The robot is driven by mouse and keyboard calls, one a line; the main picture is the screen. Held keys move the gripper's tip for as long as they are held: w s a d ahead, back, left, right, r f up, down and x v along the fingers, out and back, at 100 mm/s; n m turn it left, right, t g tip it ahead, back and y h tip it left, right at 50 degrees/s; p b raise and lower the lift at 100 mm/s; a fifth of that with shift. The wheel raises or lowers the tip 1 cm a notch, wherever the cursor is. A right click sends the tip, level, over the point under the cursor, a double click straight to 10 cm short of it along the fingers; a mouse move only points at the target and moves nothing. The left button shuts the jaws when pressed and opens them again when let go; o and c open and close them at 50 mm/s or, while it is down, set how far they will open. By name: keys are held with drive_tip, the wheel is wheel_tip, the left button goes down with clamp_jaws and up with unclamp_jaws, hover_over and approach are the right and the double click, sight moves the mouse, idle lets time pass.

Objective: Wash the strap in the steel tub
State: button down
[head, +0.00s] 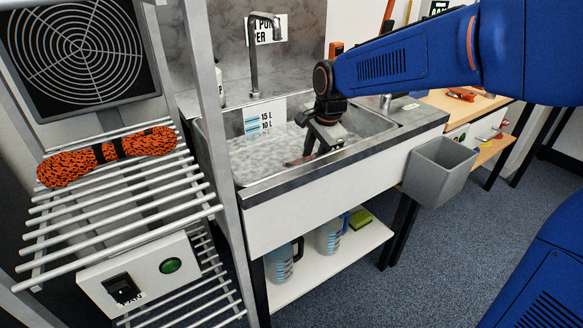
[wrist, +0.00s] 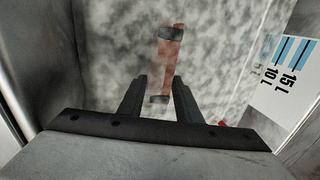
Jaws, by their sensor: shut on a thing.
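The steel tub (head: 385,127) is set in the counter and holds foamy, greyish water (head: 262,155). My gripper (head: 312,157) reaches down into the tub near its front right part. It is shut on the strap (head: 293,162), a brownish-red band at the water. In the wrist view the strap (wrist: 170,65) runs up from between the two dark fingers (wrist: 160,100), with grey patches along it. Part of the strap is hidden by the fingers, and how much is under the water is hard to tell.
A tap (head: 254,60) stands behind the tub, with a level label (head: 262,120) on the back wall. An orange rope bundle (head: 107,157) lies on the rack (head: 120,215) at left. A grey bin (head: 438,171) hangs at right. Jugs (head: 281,263) stand on the shelf below.

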wheel_tip(320, 180, up, 18)
drive_tip(key=shift+r, duration=0.25)
idle(2.0)
idle(1.5)
